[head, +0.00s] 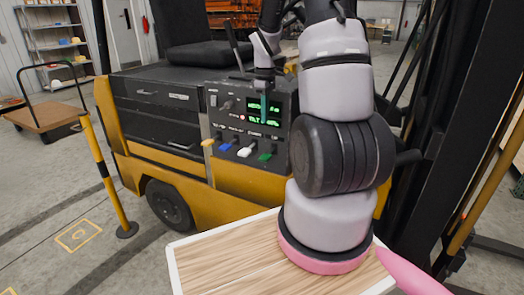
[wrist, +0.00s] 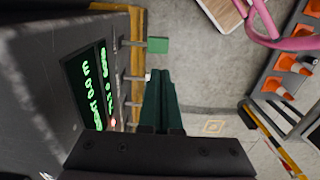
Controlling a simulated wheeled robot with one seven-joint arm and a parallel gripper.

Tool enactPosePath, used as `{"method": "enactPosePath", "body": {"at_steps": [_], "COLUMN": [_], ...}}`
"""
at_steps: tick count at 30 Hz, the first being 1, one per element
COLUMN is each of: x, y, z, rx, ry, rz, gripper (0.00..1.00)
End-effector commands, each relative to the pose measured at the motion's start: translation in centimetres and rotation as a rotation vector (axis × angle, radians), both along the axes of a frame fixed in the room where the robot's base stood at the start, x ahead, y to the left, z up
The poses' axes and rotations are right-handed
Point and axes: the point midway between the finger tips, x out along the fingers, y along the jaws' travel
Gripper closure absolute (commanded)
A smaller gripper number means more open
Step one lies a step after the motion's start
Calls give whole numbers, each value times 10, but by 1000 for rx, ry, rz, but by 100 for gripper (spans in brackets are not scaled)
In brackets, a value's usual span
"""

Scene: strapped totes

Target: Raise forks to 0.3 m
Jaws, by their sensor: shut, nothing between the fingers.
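The yellow and black forklift has a dark control panel (head: 228,118) with a lit green display (head: 256,117). My gripper (head: 264,120) points down in front of the display, above the white and green knobs. In the wrist view my gripper (wrist: 160,76) is shut and empty, with the green knob (wrist: 158,45) beyond its tips.
A wooden-topped board (head: 225,255) lies in front, below my arm. A yellow and black post (head: 107,180) stands at left, near a flat cart (head: 45,115). The forklift's dark mast (head: 470,100) rises at right. Orange cones (wrist: 290,62) show in the wrist view.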

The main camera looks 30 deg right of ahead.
Motion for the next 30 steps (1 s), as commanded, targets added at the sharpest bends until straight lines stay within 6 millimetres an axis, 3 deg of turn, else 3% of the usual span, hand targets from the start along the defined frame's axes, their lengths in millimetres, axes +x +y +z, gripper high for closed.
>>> {"method": "enactPosePath", "body": {"at_steps": [5,10,24,30], "x": [0,-1,-2,-1], "y": [0,1,1,1], "z": [-1,-16,-111,-134], "rx": [1,2,1,1], "ry": [1,4,5,2], "rz": [-1,-2,-2,-2], "gripper": [100,100,100,100]}}
